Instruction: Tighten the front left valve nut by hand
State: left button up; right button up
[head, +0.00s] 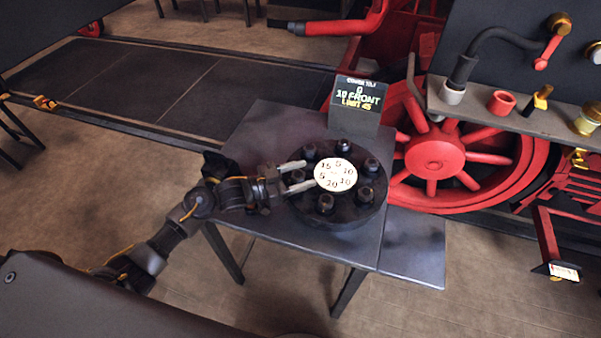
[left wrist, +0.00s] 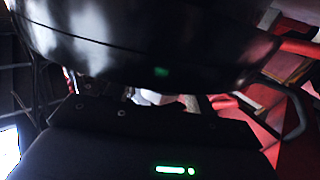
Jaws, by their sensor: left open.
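A round black valve cover (head: 340,218) lies on a small dark table, with several dark nuts standing around its rim and a white numbered dial (head: 335,175) at its centre. My left gripper (head: 309,174) reaches in from the left, its two pale fingers open over the cover's left side. A left-side nut (head: 297,177) appears to stand between the fingers; I cannot tell whether they touch it. Another nut (head: 325,203) stands nearer the front, clear of the fingers. In the left wrist view a large dark rounded shape fills the top; no nut is clear there. My right gripper is not in view.
A sign (head: 357,99) with lit text stands at the back of the table (head: 260,140). Red locomotive wheels (head: 435,155) and a shelf (head: 520,118) with fittings are at the right. Open floor lies to the left and in front.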

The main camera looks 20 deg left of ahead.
pick_arm(q)
jog(key=shift+c, duration=0.8)
jog(key=c, duration=0.8)
jog(key=shift+f+m+g+h+b, duration=0.1)
jog(key=shift+m+g+h+b, duration=0.3)
jog(key=shift+m+g+b, duration=0.35)
jog(key=shift+g, duration=0.35)
jog(key=o, duration=1)
jog(key=shift+c, duration=0.2)
jog(key=shift+r, duration=0.2)
